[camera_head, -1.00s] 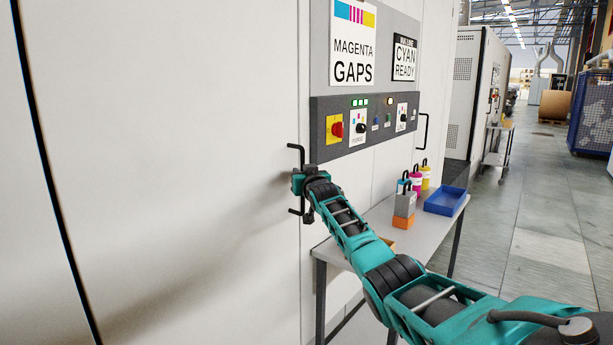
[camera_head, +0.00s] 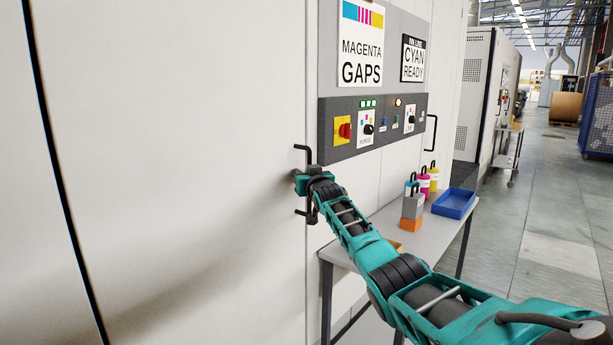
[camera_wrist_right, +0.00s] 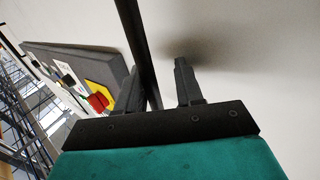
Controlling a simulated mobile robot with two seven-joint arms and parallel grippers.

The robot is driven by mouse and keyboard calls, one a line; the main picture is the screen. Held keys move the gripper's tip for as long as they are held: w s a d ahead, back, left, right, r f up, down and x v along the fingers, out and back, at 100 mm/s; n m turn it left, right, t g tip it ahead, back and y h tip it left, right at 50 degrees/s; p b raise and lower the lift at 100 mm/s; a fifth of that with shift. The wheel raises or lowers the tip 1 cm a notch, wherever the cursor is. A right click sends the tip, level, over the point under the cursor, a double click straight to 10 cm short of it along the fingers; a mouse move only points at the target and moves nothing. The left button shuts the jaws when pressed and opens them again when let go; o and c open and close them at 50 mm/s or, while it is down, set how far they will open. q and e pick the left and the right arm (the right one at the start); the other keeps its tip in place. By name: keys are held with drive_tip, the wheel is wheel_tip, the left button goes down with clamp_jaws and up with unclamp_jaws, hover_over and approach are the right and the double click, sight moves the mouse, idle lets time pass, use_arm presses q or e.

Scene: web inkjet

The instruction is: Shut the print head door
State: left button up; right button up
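The print head door appears to be the large white panel (camera_head: 180,150) left of the control panel, with a dark gap along its left side. Its black upright bar handle (camera_head: 304,157) is near its right edge, which looks about level with the neighbouring panel. My right gripper (camera_head: 303,181) is at the handle. In the right wrist view, the handle bar (camera_wrist_right: 136,35) runs between the two fingers of my right gripper (camera_wrist_right: 160,88), close to the left finger, with a gap to the other. My left gripper is in no view.
A grey control panel (camera_head: 375,170) with a red knob is right of the handle. Below it, a table (camera_head: 345,251) holds a blue tray (camera_head: 455,203), coloured bottles (camera_head: 423,184) and a grey-and-orange block (camera_head: 411,212). The aisle floor (camera_head: 545,215) at right is clear.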

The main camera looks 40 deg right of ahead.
drive_tip(key=shift+s, duration=0.2)
drive_tip(key=v, duration=1.2)
drive_tip(key=shift+s+a+p, duration=0.2)
drive_tip(key=shift+a+p, duration=0.05)
drive_tip(key=shift+p, duration=0.05)
drive_tip(key=shift+f, duration=0.15)
idle(0.4)
drive_tip(key=s+a+f+n+g+y, duration=0.1)
drive_tip(key=s+a+f+n+y, duration=0.2)
drive_tip(key=a+f, duration=0.7)
drive_tip(key=s+a+f+n+g+y, duration=0.1)
drive_tip(key=s+a+f+n+y, duration=0.2)
drive_tip(key=a+f, duration=0.7)
drive_tip(key=s+a+f+n+g+y, duration=0.1)
drive_tip(key=s+a+f+y, duration=0.1)
drive_tip(key=s+a+f, duration=0.5)
drive_tip(key=s+a+f+n+g+y, duration=0.1)
drive_tip(key=s+a+f+g+y, duration=0.1)
drive_tip(key=s+a+f, duration=0.6)
drive_tip(key=s+a, duration=0.4)
drive_tip(key=s, duration=0.1)
drive_tip(key=shift+a+f, duration=0.15)
drive_tip(key=shift+a, duration=0.05)
